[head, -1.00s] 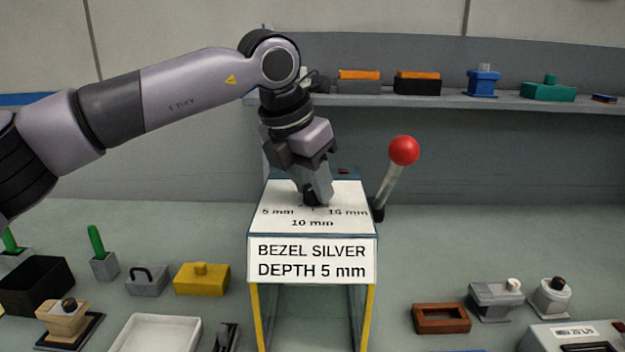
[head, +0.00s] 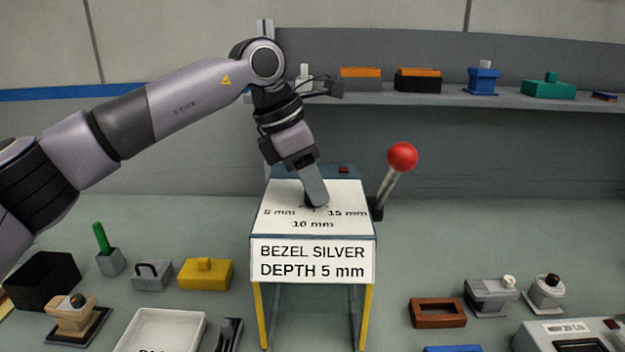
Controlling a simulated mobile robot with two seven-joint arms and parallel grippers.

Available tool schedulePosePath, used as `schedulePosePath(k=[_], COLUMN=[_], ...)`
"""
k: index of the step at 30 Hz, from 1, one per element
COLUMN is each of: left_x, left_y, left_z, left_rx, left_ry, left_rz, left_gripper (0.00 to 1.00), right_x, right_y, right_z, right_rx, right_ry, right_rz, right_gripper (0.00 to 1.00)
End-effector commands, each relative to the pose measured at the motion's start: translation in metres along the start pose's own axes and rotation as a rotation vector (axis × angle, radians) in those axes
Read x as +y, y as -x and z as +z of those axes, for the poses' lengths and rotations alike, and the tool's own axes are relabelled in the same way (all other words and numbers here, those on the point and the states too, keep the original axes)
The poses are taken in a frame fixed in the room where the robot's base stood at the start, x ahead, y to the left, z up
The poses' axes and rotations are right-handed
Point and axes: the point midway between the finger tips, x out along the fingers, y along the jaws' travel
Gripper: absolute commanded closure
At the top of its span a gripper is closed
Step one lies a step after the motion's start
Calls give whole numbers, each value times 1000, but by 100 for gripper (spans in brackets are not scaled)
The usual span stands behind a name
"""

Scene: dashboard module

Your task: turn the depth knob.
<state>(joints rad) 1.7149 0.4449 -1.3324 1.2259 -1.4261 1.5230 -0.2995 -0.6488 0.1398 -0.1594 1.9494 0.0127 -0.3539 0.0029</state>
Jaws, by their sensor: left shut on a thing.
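The depth knob (head: 309,203) is a small dark knob on the white top face of the press-like box (head: 312,260). Marks for 5 mm, 10 mm and 15 mm are printed around it. The box's front label reads "BEZEL SILVER DEPTH 5 mm". My left gripper (head: 315,198) points down and is shut on the knob, with its fingers covering most of it. The knob's pointer direction is hidden. My right gripper is not in view.
A lever with a red ball (head: 402,156) stands at the box's right side. A yellow block (head: 206,274), a black bin (head: 42,281) and a white tray (head: 160,332) are at left. A brown frame (head: 437,313) is at right. A shelf (head: 440,98) runs behind.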

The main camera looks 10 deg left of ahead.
Motion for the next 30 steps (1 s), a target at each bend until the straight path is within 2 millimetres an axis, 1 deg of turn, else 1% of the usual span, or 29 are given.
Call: schedulePosePath(k=[11, 12, 14, 15, 24, 26, 30], left_x=[0, 0, 0, 0, 0, 0, 1], left_y=[2, 2, 2, 2, 3, 8, 29], left_z=[1, 1, 1, 1, 0, 1, 0], left_rx=[-4, -4, -4, -4, -2, -4, -4], left_ry=[-8, -8, -8, -8, -6, -6, -7], left_rz=[1, 1, 1, 1, 0, 1, 3], left_gripper=[98, 64, 44, 42, 42, 42, 42], right_x=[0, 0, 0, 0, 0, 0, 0], right_y=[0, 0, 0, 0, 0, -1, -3], right_z=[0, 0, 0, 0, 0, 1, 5], right_rx=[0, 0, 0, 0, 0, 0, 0], right_ry=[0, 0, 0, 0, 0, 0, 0], right_rz=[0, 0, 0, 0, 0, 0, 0], right_gripper=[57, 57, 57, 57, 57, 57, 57])
